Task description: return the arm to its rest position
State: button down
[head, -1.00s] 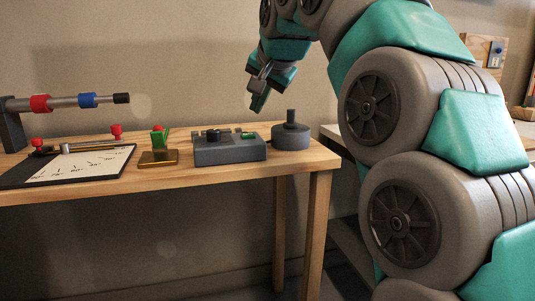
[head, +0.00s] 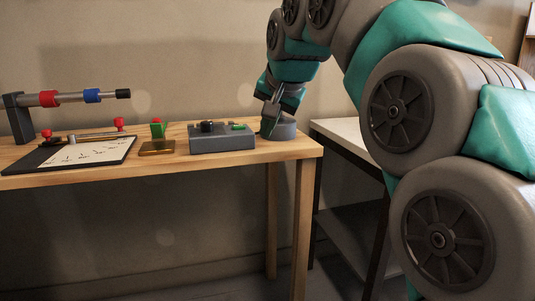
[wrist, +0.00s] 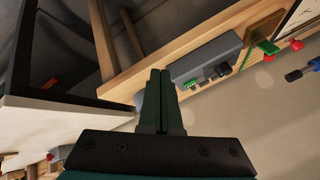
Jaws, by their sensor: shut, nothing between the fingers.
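My gripper (head: 268,122) is at the right end of the wooden table in the head view, pointing down, with its fingers together and nothing between them. It overlaps the round grey base (head: 284,130) in the picture and hides part of it; I cannot tell if they touch. My arm rises from the gripper and curves down the right side of the head view. In the wrist view the closed fingers (wrist: 160,88) point toward the table edge, near the grey box (wrist: 208,60).
The wooden table (head: 230,162) holds the grey box (head: 222,141), a brass plate with a green holder (head: 158,146), a clipboard (head: 95,154) and a rod with red and blue rings (head: 75,97). A white-topped bench (head: 345,134) stands to the right. Wall is behind.

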jog(key=s+d+f+n+g+h, duration=0.1)
jog(key=s+d+f+g, duration=0.15)
jog(key=s+f, duration=0.4)
jog(key=s+d+f+n+g, duration=0.1)
jog(key=s+d+f, duration=0.35)
jog(key=f, duration=0.25)
jog(key=s+d+f+g+h, duration=0.1)
jog(key=s+d+f, duration=0.2)
jog(key=s+f, duration=0.35)
jog(key=s+d+f+n+g, duration=0.1)
jog(key=s+d+f+g, duration=0.1)
jog(key=s+f, duration=0.6)
jog(key=s+d+f+g, duration=0.2)
jog(key=s+f, duration=0.5)
jog(key=s, duration=0.5)
jog(key=shift+d+f+n+g+h, duration=0.3)
jog(key=shift+d+f+n+g, duration=0.1)
jog(key=shift+d, duration=0.1)
jog(key=shift+a, duration=0.15)
